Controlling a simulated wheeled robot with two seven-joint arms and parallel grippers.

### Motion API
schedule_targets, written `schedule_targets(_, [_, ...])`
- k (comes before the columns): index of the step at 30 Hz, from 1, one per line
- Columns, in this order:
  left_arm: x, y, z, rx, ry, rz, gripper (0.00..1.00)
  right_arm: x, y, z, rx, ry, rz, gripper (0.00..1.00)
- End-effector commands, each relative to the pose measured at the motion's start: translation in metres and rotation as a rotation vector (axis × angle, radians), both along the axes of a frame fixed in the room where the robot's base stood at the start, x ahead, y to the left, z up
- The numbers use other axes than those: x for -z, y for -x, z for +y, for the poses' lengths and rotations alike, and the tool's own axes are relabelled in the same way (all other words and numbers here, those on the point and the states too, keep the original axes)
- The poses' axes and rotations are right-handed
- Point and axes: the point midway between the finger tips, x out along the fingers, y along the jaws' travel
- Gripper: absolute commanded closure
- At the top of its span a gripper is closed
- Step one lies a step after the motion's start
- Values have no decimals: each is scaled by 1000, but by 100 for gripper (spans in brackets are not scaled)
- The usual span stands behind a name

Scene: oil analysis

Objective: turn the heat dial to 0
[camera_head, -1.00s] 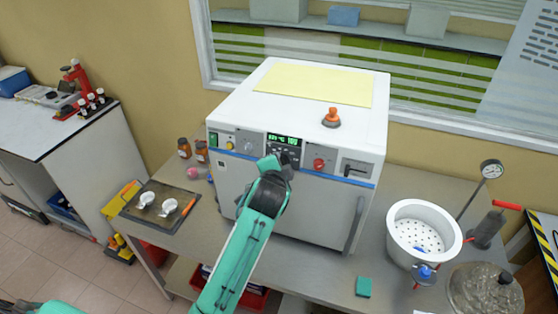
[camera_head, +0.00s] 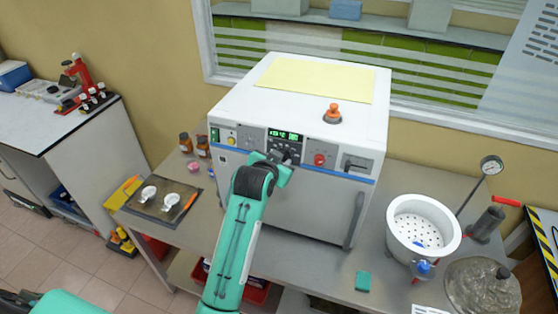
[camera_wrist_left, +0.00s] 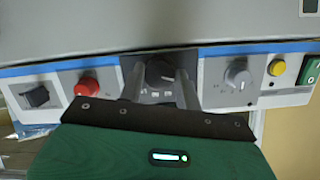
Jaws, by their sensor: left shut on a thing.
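The white oven (camera_head: 325,75) stands on the bench with a control panel along its front top edge. Its central dark panel carries a lit green display (camera_head: 285,135); the digits are too small to read surely. My left gripper (camera_head: 283,160) is at this panel, just below the display. In the left wrist view, which is upside down, the gripper (camera_wrist_left: 160,80) has its two fingers on either side of a dark dial (camera_wrist_left: 159,71) and is shut on it. The dial's setting cannot be read. A separate grey dial (camera_wrist_left: 238,76) is beside the central panel, untouched. My right gripper is not in view.
A red knob (camera_head: 319,159) and a black handle (camera_head: 356,165) are on the panel right of the gripper. An orange-topped item (camera_head: 332,114) stands on the oven. A tray (camera_head: 146,208) lies left, and a white perforated pot (camera_head: 400,222) stands right.

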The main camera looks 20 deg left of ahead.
Motion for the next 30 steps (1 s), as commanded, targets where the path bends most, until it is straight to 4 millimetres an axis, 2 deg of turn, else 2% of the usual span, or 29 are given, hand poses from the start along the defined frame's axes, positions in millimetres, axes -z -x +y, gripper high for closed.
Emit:
schedule_targets(9, [3,1,0,-15,74,9,89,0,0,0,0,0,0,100])
schedule_targets(21, [3,1,0,-15,79,9,89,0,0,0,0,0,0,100])
schedule_targets(22, [3,1,0,-15,79,9,64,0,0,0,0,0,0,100])
schedule_targets(25, [2,1,0,-16,79,8,44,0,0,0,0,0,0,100])
schedule_targets(30, [1,0,0,-16,78,6,44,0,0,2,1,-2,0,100])
